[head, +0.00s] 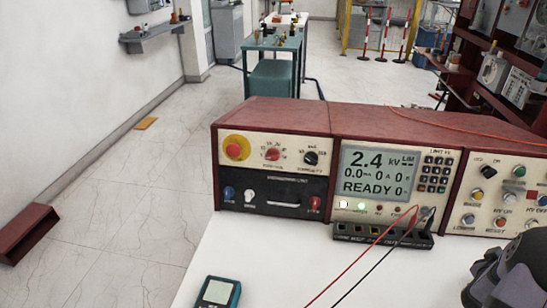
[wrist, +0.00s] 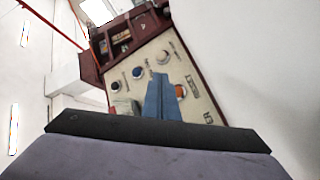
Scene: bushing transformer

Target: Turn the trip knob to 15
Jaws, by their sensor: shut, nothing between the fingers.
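In the head view, a red knob (head: 272,154) and a black knob (head: 311,157) sit on the cream upper left panel of the dark red console (head: 280,113). Small marks surround both knobs, but their labels and settings are too small to read surely, so I cannot tell which is the trip knob. My gripper shows in the wrist view as closed blue fingers (wrist: 160,97), empty, in front of a cream panel (wrist: 150,60) with several knobs and buttons. An orange button (wrist: 181,91) appears beside the fingers. Contact cannot be judged. The fingertips are not visible in the head view.
A red-and-yellow stop button (head: 236,148) is left of the knobs. The display (head: 380,173) reads 2.4 kV and READY. A teal meter (head: 218,293) lies at the front. My dark arm fills the lower right.

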